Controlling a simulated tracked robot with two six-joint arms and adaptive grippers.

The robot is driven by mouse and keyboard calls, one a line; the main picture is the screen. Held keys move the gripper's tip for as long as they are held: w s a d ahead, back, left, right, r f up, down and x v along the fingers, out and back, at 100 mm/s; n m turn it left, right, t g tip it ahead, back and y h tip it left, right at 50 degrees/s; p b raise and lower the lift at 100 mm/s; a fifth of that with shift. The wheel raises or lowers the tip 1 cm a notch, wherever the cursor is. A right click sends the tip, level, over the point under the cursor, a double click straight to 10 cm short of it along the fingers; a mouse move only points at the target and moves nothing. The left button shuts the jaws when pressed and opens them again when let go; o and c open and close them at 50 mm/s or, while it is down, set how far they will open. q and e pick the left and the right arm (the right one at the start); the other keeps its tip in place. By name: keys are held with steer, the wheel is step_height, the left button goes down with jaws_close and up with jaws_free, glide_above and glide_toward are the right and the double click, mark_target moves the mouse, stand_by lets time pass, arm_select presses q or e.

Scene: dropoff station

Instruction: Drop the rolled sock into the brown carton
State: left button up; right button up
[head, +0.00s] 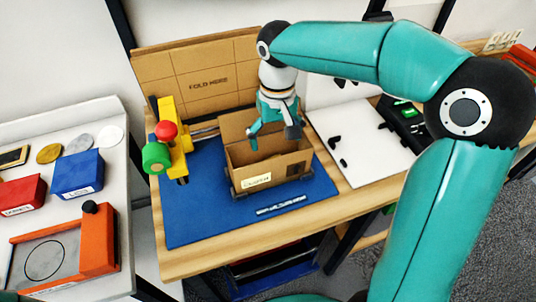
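The brown carton (289,167) stands open-topped on the blue mat, with a pale label on its front. My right gripper (272,136) reaches down over the carton, its fingertips at about the opening. Its fingers look spread apart, one teal to the left and one dark to the right. No rolled sock can be made out; the inside of the carton is partly hidden by the gripper and the front wall. My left gripper is not in view.
A yellow fixture (176,140) with red and green knobs stands left of the carton. A cardboard panel (205,80) rises behind. A white board (358,140) lies to the right. The blue mat (205,215) is clear at front left. A side table (110,230) holds coloured boxes.

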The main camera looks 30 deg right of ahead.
step_height(320, 180, up, 12)
stand_by(0.8)
steer(key=shift+f, duration=0.1)
stand_by(0.3)
